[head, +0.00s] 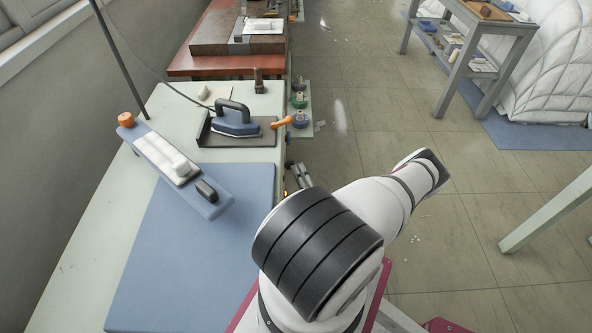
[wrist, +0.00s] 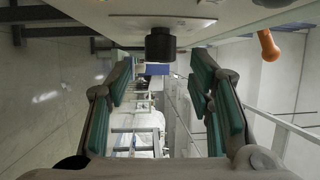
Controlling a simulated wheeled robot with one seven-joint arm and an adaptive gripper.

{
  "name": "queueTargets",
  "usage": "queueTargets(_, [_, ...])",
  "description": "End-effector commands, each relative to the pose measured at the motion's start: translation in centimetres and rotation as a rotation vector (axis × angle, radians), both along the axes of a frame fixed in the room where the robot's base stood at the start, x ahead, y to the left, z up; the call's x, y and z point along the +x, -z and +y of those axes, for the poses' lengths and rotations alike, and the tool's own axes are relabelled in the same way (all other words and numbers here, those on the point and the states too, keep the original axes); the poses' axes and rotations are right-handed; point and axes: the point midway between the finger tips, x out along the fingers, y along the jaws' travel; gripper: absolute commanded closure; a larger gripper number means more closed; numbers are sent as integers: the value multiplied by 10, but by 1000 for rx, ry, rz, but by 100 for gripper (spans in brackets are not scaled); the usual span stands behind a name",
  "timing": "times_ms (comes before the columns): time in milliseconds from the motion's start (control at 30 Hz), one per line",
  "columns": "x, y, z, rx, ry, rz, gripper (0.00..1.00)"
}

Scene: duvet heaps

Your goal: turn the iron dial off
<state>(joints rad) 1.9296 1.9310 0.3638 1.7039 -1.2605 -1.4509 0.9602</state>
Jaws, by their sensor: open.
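A blue and grey iron (head: 234,122) with a dark handle stands on a dark rest plate on the pale green table. In the wrist view a short black round knob (wrist: 160,44) projects below a pale plate; it looks like the dial, but its setting cannot be read. It shows between and beyond my gripper's fingers, apart from them. My gripper (wrist: 165,95) is open, with green pads either side and nothing between them. In the head view only part of my gripper (head: 299,177) shows beside the table's right edge, mostly hidden by my arm. The knob cannot be made out there.
An orange handle (head: 284,122) projects at the table's right edge; it also shows in the wrist view (wrist: 268,44). A blue sleeve board (head: 213,205) lies on the table (head: 83,233). Spools (head: 299,101) sit beyond the edge. The floor aisle (head: 365,120) is open.

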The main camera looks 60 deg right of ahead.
Motion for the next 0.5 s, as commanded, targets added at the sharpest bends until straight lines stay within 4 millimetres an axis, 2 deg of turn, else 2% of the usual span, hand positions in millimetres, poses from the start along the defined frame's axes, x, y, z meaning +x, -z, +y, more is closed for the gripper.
queueTargets(100, [-21, 2, 17, 3, 1, 2, 52])
queueTargets(300, [-48, 5, 40, 1, 1, 1, 52])
queueTargets(500, [-62, 6, 53, 1, 0, 1, 52])
